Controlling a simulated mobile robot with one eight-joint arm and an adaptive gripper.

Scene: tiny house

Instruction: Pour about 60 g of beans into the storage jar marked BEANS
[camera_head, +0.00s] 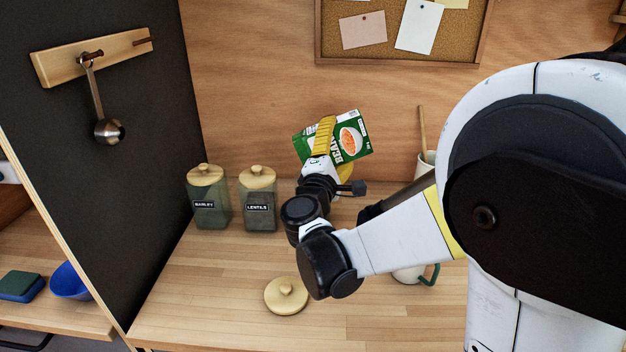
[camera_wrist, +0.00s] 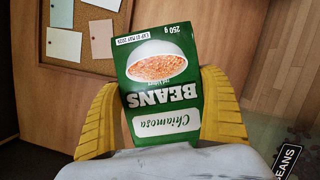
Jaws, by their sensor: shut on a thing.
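My gripper (camera_head: 333,150) is shut on a green and white BEANS box (camera_head: 352,141), held tilted above the counter. In the wrist view the box (camera_wrist: 162,66) sits between the two yellow fingers, its print upside down. I cannot tell if its opening is clear or if beans are coming out. The label of the BEANS jar (camera_wrist: 288,161) shows at the lower right of the wrist view; most of that jar is out of frame or hidden. In the head view it is not visible, with my arm in front. A loose wooden lid (camera_head: 287,294) lies on the counter.
Lidded jars marked BARLEY (camera_head: 208,201) and LENTILS (camera_head: 258,203) stand left of my gripper. A metal scoop (camera_head: 108,128) hangs on the dark side panel. A green-handled mug (camera_head: 409,274) and a pale container with a wooden utensil (camera_head: 427,157) are partly behind my arm.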

